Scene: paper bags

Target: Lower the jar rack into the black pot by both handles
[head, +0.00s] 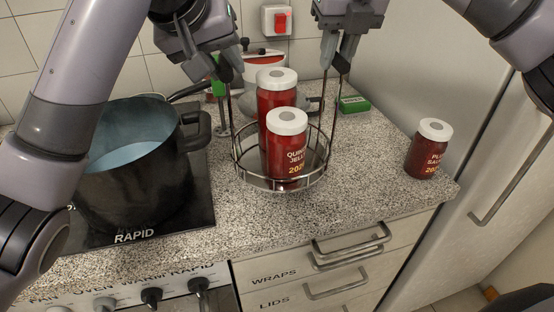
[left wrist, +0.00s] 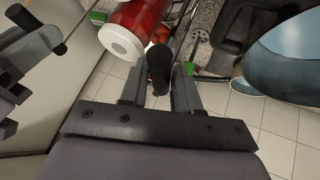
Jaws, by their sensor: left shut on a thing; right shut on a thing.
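The round wire jar rack (head: 240,158) holds two red jars with white lids, the front one (head: 288,140) labelled jelly, the other (head: 272,88) behind it. I cannot tell whether its base touches the counter. My left gripper (head: 226,68) is shut on the rack's left handle; in the left wrist view the dark handle (left wrist: 160,68) sits between its fingers. My right gripper (head: 340,62) is shut on the right handle. The black pot (head: 130,185) stands on the hob left of the rack, open, with a pale blue inside; it also shows in the left wrist view (left wrist: 285,55).
A third red jar (head: 428,150) stands on the counter at the right. A green box (head: 354,104) and a red and white pot (head: 264,62) are behind the rack. The pot's side handle (head: 196,130) points towards the rack. Counter in front of the rack is clear.

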